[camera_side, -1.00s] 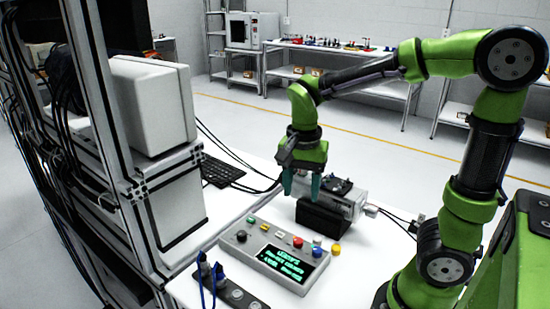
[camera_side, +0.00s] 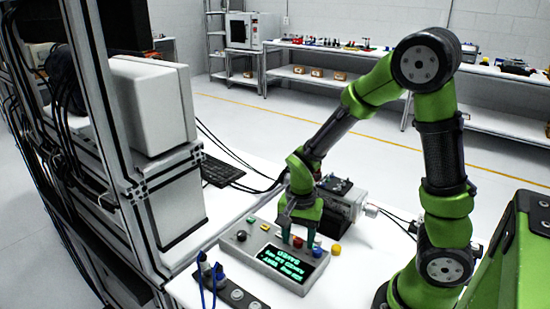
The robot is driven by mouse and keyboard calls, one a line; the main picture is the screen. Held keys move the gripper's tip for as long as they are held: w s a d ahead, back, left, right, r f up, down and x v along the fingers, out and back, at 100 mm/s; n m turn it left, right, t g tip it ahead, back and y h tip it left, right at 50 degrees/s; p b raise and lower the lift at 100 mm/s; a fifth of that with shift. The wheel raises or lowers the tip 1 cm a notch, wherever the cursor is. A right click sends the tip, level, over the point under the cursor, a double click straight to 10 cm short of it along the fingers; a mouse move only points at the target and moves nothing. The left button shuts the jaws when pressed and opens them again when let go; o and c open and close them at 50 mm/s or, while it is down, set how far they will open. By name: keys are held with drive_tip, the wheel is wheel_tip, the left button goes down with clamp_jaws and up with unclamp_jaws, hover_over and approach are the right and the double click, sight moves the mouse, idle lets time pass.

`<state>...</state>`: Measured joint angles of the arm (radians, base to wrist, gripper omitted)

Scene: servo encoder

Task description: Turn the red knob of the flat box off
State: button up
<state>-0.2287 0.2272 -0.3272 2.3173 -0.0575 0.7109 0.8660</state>
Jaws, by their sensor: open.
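The flat grey box (camera_side: 233,248) lies on the white table, with a lit display (camera_side: 290,263) of green text on its top. The red knob (camera_side: 298,242) is on the box near its back right edge, just above the display. My gripper (camera_side: 298,240) points down over the box and is open. Its green fingertips show to the left and right of the red knob, low and close to the box top. I cannot tell whether they touch the knob.
A black knob (camera_side: 241,236) is at the box's left. A grey motor unit (camera_side: 345,200) stands behind. A connector strip (camera_side: 236,294) with blue cables lies in front.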

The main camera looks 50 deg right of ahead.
clamp_jaws()
drive_tip(key=shift+n, duration=0.3)
drive_tip(key=n, duration=1.1)
drive_tip(key=shift+r, duration=0.1)
idle(0.6)
unclamp_jaws()
